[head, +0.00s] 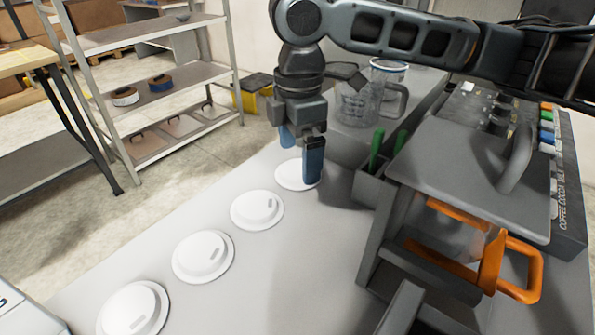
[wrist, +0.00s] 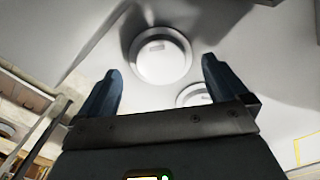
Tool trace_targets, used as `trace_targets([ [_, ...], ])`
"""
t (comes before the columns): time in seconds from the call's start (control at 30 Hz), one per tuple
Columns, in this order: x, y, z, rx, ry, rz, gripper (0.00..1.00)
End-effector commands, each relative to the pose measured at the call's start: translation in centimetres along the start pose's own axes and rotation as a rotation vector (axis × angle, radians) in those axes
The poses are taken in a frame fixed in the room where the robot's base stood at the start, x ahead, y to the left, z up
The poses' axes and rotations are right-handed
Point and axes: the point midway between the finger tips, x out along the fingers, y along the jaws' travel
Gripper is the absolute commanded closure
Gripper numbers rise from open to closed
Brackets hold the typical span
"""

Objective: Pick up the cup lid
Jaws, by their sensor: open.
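Several white round cup lids lie in a row on the grey counter (head: 285,275). The farthest lid (head: 290,176) is under my gripper (head: 300,160) in the head view, partly hidden by the fingers. Nearer lids (head: 257,210) (head: 203,257) (head: 133,309) run toward the lower left. In the wrist view, one lid (wrist: 161,58) shows ahead, between the two blue fingers of my gripper (wrist: 160,82). A second lid (wrist: 194,95) is partly hidden behind the gripper body. My gripper is open and empty, pointing down. I cannot tell its exact height above the lid.
A grey dispenser with an orange-handled container (head: 515,270) stands on the right. A bin with green handles (head: 375,155) and a clear pitcher (head: 357,105) are right of my gripper. A metal shelf (head: 150,85) stands beyond the counter at the left. The counter's left part is free around the lids.

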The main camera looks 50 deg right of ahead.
Motion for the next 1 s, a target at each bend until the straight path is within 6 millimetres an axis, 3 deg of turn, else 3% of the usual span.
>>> trace_targets([
  [0.17, 2.0, 0.0, 0.0, 0.000, 0.001, 0.000, 0.00],
  [0.43, 2.3, 0.0, -0.1, -0.001, 0.001, 0.000, 0.00],
  [0.87, 2.3, 0.0, -0.1, -0.001, 0.001, 0.000, 0.40],
  [1.0, 2.2, 0.0, -0.1, -0.001, 0.001, 0.000, 0.43],
])
